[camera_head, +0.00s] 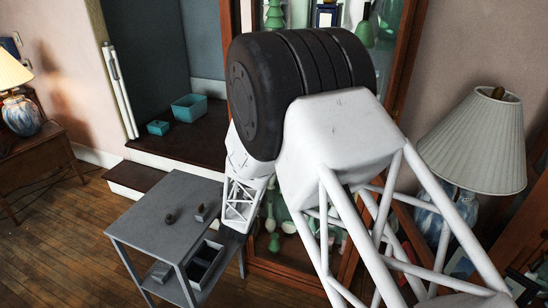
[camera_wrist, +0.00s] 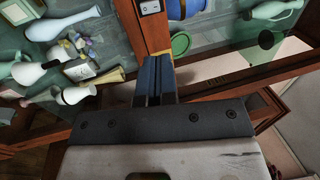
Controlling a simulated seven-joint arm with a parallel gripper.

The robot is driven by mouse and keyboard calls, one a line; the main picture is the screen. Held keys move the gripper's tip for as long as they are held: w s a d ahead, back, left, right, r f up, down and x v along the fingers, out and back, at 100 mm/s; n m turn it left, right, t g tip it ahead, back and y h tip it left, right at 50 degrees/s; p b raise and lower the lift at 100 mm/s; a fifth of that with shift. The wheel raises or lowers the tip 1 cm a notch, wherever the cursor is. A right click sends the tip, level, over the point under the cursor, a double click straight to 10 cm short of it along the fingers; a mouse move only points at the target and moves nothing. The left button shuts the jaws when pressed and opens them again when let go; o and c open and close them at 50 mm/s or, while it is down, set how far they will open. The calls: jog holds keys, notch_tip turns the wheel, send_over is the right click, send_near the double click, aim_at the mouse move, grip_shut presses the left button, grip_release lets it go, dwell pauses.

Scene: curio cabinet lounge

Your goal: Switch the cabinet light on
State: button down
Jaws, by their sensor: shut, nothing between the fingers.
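The wooden, glass-fronted cabinet (camera_head: 407,55) stands behind my arm in the head view. In the wrist view its wooden upright (camera_wrist: 151,32) runs up the middle between glass panes. A small pale switch plate (camera_wrist: 150,7) sits on this upright at the top edge of the picture. My gripper (camera_wrist: 155,60) is shut and empty, with its dark fingers together, pointing at the upright below the plate in the picture. I cannot tell whether the fingertips touch the wood. In the head view my arm hides the switch and the fingers.
Vases (camera_wrist: 66,25) and other glassware stand behind the glass. A grey side table (camera_head: 165,215) with small dark items stands left of the cabinet. A lamp with a pleated shade (camera_head: 470,140) is at the right. Wooden floor (camera_head: 60,250) is clear at the lower left.

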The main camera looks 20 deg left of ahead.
jog(key=shift+w, duration=0.1)
jog(key=x, duration=1.3)
jog(key=shift+w, duration=0.4)
jog(key=shift+r, duration=0.1)
jog(key=shift+w+r+g, duration=0.15)
jog(key=shift+w+g, duration=0.15)
jog(key=shift+g, duration=0.2)
jog(key=shift+s, duration=0.2)
jog(key=s+r, duration=0.4)
jog(key=s, duration=0.9)
jog(key=shift+s, duration=0.15)
jog(key=shift+f, duration=0.1)
dwell(0.3)
